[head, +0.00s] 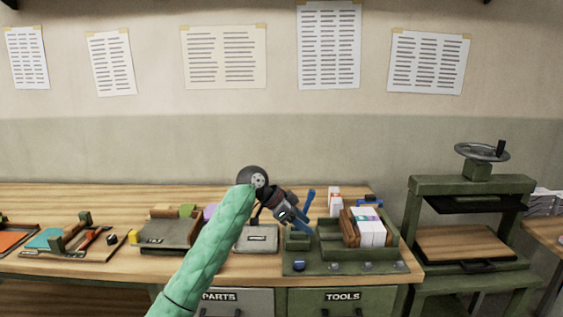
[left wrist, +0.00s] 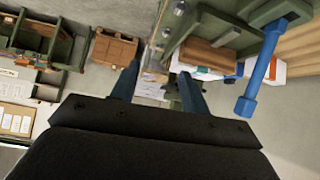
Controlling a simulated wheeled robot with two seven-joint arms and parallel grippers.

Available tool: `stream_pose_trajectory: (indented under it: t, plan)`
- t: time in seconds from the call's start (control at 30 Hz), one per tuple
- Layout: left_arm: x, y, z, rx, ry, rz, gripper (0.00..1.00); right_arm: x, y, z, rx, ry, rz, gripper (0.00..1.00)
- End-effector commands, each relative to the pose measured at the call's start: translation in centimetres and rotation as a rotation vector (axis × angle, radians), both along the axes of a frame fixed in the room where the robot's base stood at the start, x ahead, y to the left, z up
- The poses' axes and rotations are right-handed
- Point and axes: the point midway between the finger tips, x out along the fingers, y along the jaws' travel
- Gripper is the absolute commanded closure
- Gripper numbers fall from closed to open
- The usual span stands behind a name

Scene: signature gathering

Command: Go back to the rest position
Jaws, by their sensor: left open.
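My left gripper (head: 311,210) is held up over the workbench (head: 345,190), at the end of my green-sleeved arm. It also shows in the left wrist view (left wrist: 158,72), with its two dark blue fingers apart and nothing seen between them. In the head view it is above the green tray's left part, left of the white paper blocks (head: 371,232), and appears clear of both. My right gripper is in neither view. My left arm hides part of the bench's middle.
The green tray (head: 345,267) holds the blocks and a blue round piece (head: 299,265). A grey box (head: 258,239) and a tray with tools (head: 78,247) lie further left. A green press (head: 470,205) with a handwheel stands at right. The wall above the bench is clear apart from papers.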

Motion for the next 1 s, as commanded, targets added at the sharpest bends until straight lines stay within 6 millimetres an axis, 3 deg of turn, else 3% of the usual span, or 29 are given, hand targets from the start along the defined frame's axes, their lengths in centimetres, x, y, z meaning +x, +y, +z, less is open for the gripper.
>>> stream_pose_trajectory:
  t: [0.17, 0.37, 0.7, 1.0]
  plan:
    - [-1.5, 0.6, -3.6, 0.009, 0.025, 0.05, 0.55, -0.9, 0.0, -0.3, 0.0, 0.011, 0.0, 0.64]
    - [-4.3, 1.9, -9.2, 0.027, 0.066, 0.147, 0.55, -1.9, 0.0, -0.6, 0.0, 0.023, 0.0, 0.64]
    - [-10.7, 5.2, -18.5, 0.07, 0.139, 0.348, 0.55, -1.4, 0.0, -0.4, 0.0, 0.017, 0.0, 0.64]
    - [-17.4, 8.9, -25.1, 0.121, 0.201, 0.54, 0.55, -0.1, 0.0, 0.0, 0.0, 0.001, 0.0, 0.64]
